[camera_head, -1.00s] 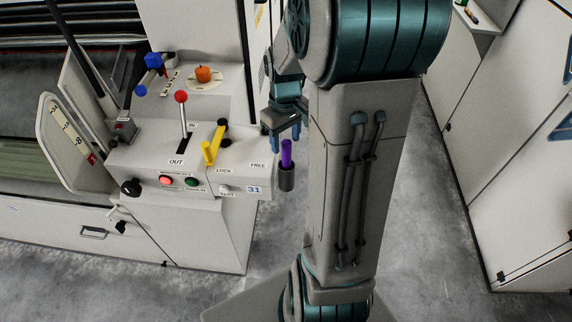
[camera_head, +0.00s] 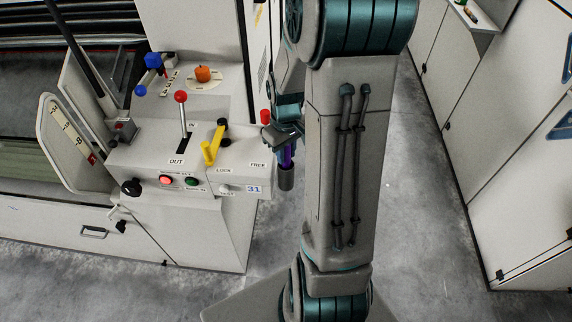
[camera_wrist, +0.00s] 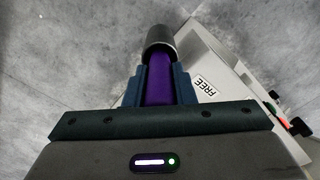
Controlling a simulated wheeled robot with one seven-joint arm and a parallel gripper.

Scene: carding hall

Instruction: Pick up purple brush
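The purple brush (camera_head: 288,157) stands upright in a small dark grey cup (camera_head: 286,179) at the right end of the machine's control panel. My gripper (camera_head: 287,150) has come down around its upper part, partly hiding it. In the wrist view the purple handle (camera_wrist: 158,84) lies between the two teal fingers (camera_wrist: 160,88), with no clear gap on either side. Its far end goes into the metallic cup (camera_wrist: 161,38). The part inside the cup is hidden.
The control panel (camera_head: 232,186) carries a red-knobbed lever (camera_head: 181,97), a yellow handle (camera_head: 209,152) and buttons close by on the left. A red-topped item (camera_head: 265,117) is near my gripper. An orange object (camera_head: 203,74) sits behind. Grey floor (camera_head: 430,240) is clear on the right.

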